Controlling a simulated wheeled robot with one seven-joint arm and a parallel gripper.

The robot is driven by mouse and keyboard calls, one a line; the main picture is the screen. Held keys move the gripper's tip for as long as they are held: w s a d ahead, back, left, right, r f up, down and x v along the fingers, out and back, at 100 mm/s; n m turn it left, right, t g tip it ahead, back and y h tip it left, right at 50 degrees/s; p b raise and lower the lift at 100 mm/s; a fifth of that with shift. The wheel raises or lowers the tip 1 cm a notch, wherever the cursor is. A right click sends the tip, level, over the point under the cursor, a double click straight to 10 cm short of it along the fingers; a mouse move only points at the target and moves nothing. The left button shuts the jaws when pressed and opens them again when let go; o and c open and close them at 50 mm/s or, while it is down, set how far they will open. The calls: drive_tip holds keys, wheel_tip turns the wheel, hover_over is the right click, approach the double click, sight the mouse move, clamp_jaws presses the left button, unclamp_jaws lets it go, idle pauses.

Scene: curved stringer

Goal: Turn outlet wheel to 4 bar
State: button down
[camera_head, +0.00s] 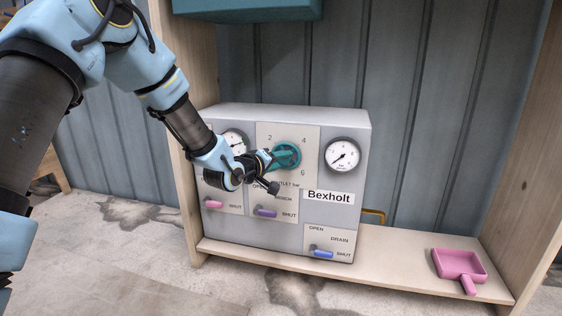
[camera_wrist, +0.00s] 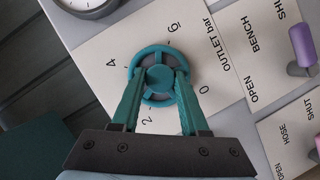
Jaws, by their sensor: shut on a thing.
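The teal outlet wheel (camera_head: 287,154) sits on the front of the grey Bexholt panel box (camera_head: 285,112), on a cream plate marked 2, 4 and 6. In the wrist view the wheel (camera_wrist: 160,60) shows its hub, rim and spokes, with 0, 2, 4 and 6 and "OUTLET bar" around it. My gripper (camera_wrist: 160,84) is shut on the wheel, its teal fingers on either side of the hub. In the head view my gripper (camera_head: 270,160) partly covers the wheel and plate. I cannot make out which number the wheel points at. The right gauge (camera_head: 342,155) has its needle toward the lower left.
A second gauge (camera_head: 235,142) is partly hidden behind my arm. Below are a pink lever (camera_head: 213,204), a purple lever (camera_head: 266,212) and a blue drain lever (camera_head: 322,254). A pink scoop (camera_head: 460,265) lies on the wooden shelf (camera_head: 395,264). A teal box (camera_head: 248,9) hangs above.

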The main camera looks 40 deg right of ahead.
drive_tip(key=m+t+y+p, duration=0.2)
drive_tip(key=m+t+p, duration=0.1)
drive_tip(key=m+p, duration=0.1)
drive_tip(key=m+t+y+p, duration=0.1)
drive_tip(key=m+t+p, duration=0.2)
drive_tip(key=m+p, duration=0.2)
drive_tip(key=s+m+t+y+p, duration=0.1)
drive_tip(key=m+t+y+p, duration=0.1)
drive_tip(key=m+p, duration=0.3)
drive_tip(key=shift+d+m+t+y, duration=0.15)
drive_tip(key=shift+m+t, duration=0.1)
drive_tip(key=shift+m, duration=0.4)
drive_tip(key=shift+d+m+t+y, duration=0.15)
drive_tip(key=shift+m+t, duration=0.1)
drive_tip(key=shift+m, duration=0.4)
drive_tip(key=m+t, duration=0.1)
drive_tip(key=m, duration=0.2)
drive_tip(key=shift+f, duration=0.2)
drive_tip(key=m+t, duration=0.1)
drive_tip(key=m, duration=0.1)
drive_tip(key=m+h+b, duration=0.1)
drive_tip(key=m, duration=0.2)
drive_tip(key=shift+f+t+h, duration=0.2)
drive_tip(key=shift+t+h, duration=0.1)
drive_tip(key=shift+t, duration=0.1)
drive_tip(key=shift+w+m+h+b, duration=0.1)
drive_tip(key=shift+m+h+b, duration=0.7)
drive_tip(key=shift+m, duration=0.9)
drive_tip(key=shift+r, duration=0.1)
